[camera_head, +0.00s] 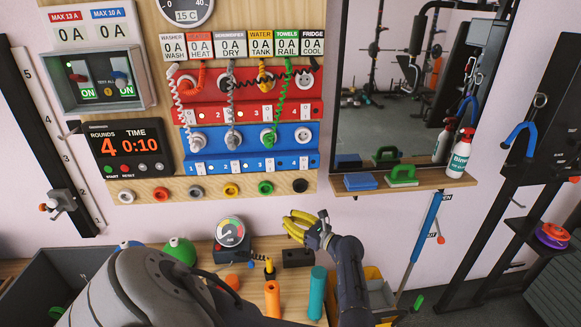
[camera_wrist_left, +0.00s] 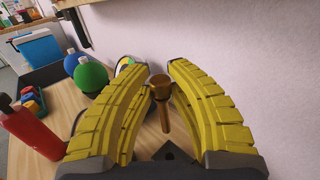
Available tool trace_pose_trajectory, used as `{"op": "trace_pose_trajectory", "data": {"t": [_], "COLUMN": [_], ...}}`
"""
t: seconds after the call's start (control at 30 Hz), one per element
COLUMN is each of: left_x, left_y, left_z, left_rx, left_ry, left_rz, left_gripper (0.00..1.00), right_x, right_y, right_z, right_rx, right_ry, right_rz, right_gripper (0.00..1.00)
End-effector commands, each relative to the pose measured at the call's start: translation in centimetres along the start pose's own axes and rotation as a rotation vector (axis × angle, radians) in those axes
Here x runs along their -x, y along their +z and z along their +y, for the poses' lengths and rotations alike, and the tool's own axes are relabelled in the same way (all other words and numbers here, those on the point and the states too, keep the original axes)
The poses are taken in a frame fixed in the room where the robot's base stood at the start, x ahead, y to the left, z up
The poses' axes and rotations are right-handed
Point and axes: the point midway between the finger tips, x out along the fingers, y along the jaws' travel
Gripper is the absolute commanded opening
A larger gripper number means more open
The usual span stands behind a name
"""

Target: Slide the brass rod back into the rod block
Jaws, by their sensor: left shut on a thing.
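The brass rod (camera_wrist_left: 166,117) has a rounded knob at its upper end and hangs between the yellow fingertips of my left gripper (camera_wrist_left: 161,82), which is shut on it near the knob. In the head view, my left gripper (camera_head: 301,224) is above the dark rod block (camera_head: 298,258) on the bench. I cannot make out the rod there. In the left wrist view, the rod block (camera_wrist_left: 172,152) is partly in sight below the rod, its near part hidden by my gripper. The rod's lower end points toward the block and appears apart from it. My right gripper is not in view.
A round gauge (camera_head: 230,231) and a green ball (camera_head: 180,251) stand left of the block. An orange cylinder (camera_head: 272,298) and a teal cylinder (camera_head: 317,293) stand in front. A yellow bin (camera_head: 375,276) is at the right. The wall rises close behind.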

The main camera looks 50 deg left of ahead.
Motion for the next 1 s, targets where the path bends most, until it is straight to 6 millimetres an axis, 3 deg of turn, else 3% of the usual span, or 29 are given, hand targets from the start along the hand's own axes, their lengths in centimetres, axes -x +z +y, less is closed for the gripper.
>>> {"op": "trace_pose_trajectory", "data": {"t": [0.27, 1.0], "left_x": [0.1, 0.2], "left_y": [0.0, -6.1], "left_z": [0.0, -0.1], "left_rx": [-0.001, -0.002], "left_ry": [-0.003, -0.002], "left_rz": [-0.003, -0.001], "left_gripper": [0.0, 0.0], "right_x": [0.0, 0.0], "right_y": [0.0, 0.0], "right_z": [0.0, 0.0], "right_rx": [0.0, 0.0], "right_ry": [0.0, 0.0], "right_rz": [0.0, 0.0], "right_gripper": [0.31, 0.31]}}
